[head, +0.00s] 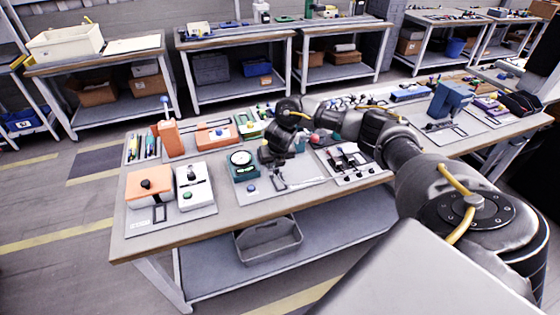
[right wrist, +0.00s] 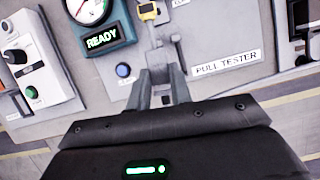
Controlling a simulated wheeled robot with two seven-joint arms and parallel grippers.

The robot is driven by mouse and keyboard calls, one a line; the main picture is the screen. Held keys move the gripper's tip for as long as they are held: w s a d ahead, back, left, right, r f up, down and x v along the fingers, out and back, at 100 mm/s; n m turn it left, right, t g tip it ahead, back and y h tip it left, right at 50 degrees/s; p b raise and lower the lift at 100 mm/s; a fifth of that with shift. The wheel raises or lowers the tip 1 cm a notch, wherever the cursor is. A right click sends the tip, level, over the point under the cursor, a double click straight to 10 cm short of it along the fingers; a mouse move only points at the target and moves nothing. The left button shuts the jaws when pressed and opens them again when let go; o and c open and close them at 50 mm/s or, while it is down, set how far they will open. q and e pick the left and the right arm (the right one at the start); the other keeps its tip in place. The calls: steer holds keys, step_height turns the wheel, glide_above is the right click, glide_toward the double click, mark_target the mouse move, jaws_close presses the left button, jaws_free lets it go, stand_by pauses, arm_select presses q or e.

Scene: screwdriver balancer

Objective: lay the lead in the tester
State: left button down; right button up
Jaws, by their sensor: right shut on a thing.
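The pull tester is a teal box with a round dial (head: 242,160) on a grey plate. In the right wrist view its display (right wrist: 102,40) reads READY, beside a blue button (right wrist: 123,70) and a PULL TESTER label (right wrist: 226,62). My right gripper (head: 279,179) is low over the plate, just right of the dial box. In the right wrist view its fingers (right wrist: 163,88) are close together, shut on the lead, which is mostly hidden between them. A small yellow piece (right wrist: 148,11) lies beyond the fingertips; I cannot tell whether it belongs to the lead. My left gripper is out of view.
An orange box (head: 149,186) and a white box with a green button (head: 193,186) stand left of the tester. A panel with black parts (head: 346,160) lies to its right. An orange upright block (head: 170,138) stands behind. A grey bin (head: 268,242) is on the lower shelf.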

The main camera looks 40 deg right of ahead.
steer(key=shift+s+d+f+n, duration=0.15)
steer(key=shift+d+n, duration=0.1)
steer(key=shift+d, duration=0.25)
steer(key=shift+d+f+n, duration=0.1)
steer(key=shift+d+n, duration=0.15)
steer(key=shift+d, duration=0.25)
step_height(320, 180, down, 8)
steer(key=b, duration=0.6)
steer(key=shift+r, duration=0.2)
steer(key=shift+f+b, duration=0.5)
steer(key=shift+b, duration=0.1)
stand_by(0.6)
